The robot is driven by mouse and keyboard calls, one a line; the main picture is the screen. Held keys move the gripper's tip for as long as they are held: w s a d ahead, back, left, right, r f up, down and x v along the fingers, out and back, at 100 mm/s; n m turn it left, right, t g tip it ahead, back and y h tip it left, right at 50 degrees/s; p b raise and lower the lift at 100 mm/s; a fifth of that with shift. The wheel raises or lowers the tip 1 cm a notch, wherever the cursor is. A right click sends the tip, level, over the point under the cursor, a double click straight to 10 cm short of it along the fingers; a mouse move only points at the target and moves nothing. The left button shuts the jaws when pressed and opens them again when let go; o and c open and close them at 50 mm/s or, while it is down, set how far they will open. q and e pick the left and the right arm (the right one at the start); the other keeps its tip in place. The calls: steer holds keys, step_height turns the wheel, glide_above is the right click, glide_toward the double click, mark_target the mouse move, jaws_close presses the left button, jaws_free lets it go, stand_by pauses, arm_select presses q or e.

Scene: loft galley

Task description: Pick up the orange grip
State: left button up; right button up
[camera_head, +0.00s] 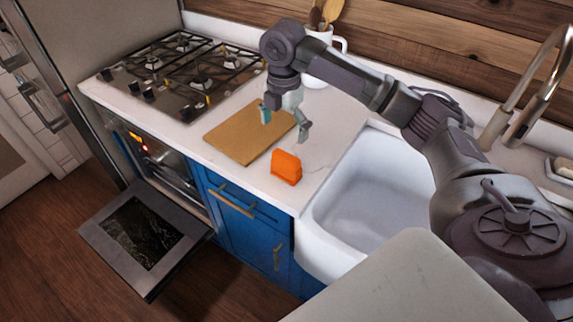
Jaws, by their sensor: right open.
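The orange grip (286,168) is a small bright orange block on the white counter, between the cutting board and the sink. My right gripper (284,126) hangs from the arm that comes in from the right. Its two fingers are spread apart with nothing between them. It is over the right part of the cutting board, behind the orange grip and apart from it in the picture. The gap in height is hard to tell. My left gripper is not in view.
A wooden cutting board (228,138) lies left of the grip. A white sink (372,190) with a tall faucet (530,85) is at right. A gas stove (182,72) is at back left. The oven door (143,235) hangs open below. A white mug (322,62) holds wooden spoons.

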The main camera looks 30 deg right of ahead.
mark_target(286, 164)
steer(key=shift+d+r, duration=0.3)
step_height(286, 164, down, 8)
steer(key=shift+f+p, duration=0.1)
steer(key=shift+p, duration=0.7)
steer(key=shift+a+f, duration=0.1)
steer(key=shift+f, duration=0.2)
step_height(286, 164, down, 4)
steer(key=shift+s+r+p, duration=0.15)
steer(key=shift+p, duration=0.85)
steer(key=shift+f, duration=0.5)
steer(key=c, duration=1)
steer(key=shift+o, duration=0.2)
steer(key=shift+r, duration=0.1)
